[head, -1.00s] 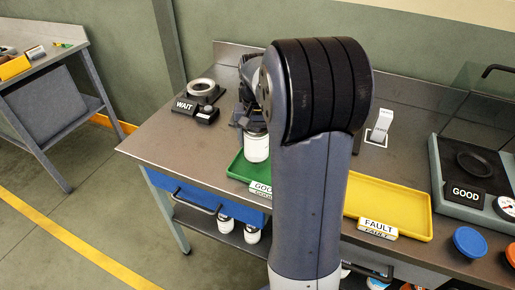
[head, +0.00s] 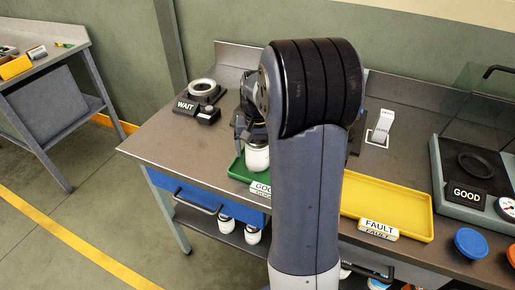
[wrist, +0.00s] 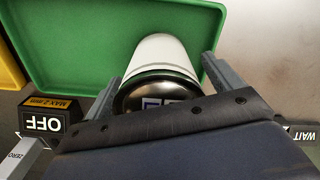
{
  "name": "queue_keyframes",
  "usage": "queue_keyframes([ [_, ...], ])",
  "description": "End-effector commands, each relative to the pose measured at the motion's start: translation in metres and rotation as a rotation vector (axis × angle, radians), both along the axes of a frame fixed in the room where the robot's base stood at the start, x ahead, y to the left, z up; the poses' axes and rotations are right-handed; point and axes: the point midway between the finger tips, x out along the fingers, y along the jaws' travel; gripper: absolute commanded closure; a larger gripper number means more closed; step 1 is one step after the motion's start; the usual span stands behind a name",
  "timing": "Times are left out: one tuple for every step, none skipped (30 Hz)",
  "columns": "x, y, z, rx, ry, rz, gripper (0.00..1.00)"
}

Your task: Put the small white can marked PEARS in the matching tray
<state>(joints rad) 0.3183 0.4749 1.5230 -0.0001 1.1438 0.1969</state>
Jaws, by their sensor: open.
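A small white can (head: 257,159) stands in the green tray (head: 236,168), whose front label reads GOOD. In the wrist view the can (wrist: 163,60) shows a white body and a dark shiny end. No PEARS marking can be read on it. My gripper (head: 252,138) is over the tray with its fingers around the can. In the wrist view my gripper (wrist: 160,78) is open, with a finger on each side of the can and narrow gaps beside it. My arm hides the right part of the green tray in the head view.
A yellow tray (head: 410,199) labelled FAULT lies to the right. A black WAIT stand (head: 198,108) with a ring is at the back left. A scale (head: 439,170) with a GOOD display stands at the far right. More white cans (head: 252,235) sit on the shelf below.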

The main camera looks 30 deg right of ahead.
Motion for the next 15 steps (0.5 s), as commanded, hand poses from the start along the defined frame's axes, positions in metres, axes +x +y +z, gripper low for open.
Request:
queue_keyframes([
  [0.0, 0.0, 0.0, 0.0, 0.0, 0.0, 0.13],
  [0.0, 0.0, 0.0, 0.0, 0.0, 0.0, 0.13],
  [0.0, 0.0, 0.0, 0.0, 0.0, 0.0, 0.13],
  [0.0, 0.0, 0.0, 0.0, 0.0, 0.0, 0.13],
  [0.0, 0.0, 0.0, 0.0, 0.0, 0.0, 0.13],
  [0.0, 0.0, 0.002, 0.0, -0.001, 0.0, 0.13],
  [0.0, 0.0, 0.003, 0.0, -0.001, 0.0, 0.13],
  [0.0, 0.0, 0.005, -0.001, -0.002, 0.0, 0.13],
  [0.001, 0.0, 0.008, -0.001, -0.004, 0.0, 0.13],
  [0.001, 0.0, 0.012, -0.001, -0.004, 0.0, 0.13],
  [0.001, 0.0, 0.017, -0.002, -0.005, 0.0, 0.13],
  [0.001, 0.0, 0.024, -0.002, -0.006, 0.0, 0.13],
  [0.001, 0.0, 0.03, -0.002, -0.006, 0.0, 0.13],
  [0.001, 0.0, 0.036, -0.003, -0.007, 0.0, 0.13],
  [0.001, 0.0, 0.045, -0.003, -0.007, 0.0, 0.13],
])
